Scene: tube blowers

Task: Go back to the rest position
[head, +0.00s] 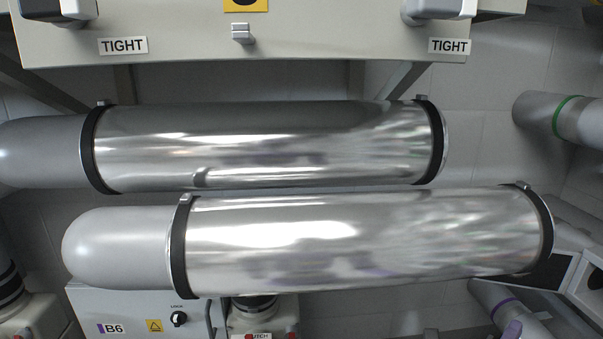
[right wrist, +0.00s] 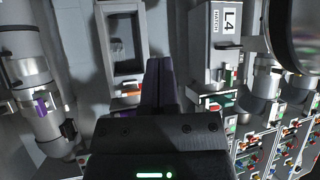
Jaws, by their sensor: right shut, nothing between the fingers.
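My right gripper (right wrist: 160,68) shows in the right wrist view as a dark body with purple fingers. The fingers are together and nothing shows between them. It points toward a wall of equipment and I see no contact with anything. I cannot make it out clearly in the head view. My left gripper is in neither view. Two large shiny metal tubes lie across the head view, an upper one (head: 265,150) and a lower one (head: 365,240). Both have black bands near their ends.
A beige panel (head: 300,45) with "TIGHT" labels spans the top. A box marked B6 (head: 140,310) stands at lower left. A green-banded pipe (head: 540,112) is at right. The right wrist view has an L4 unit (right wrist: 212,50), a grey frame (right wrist: 120,45) and a pipe (right wrist: 35,85).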

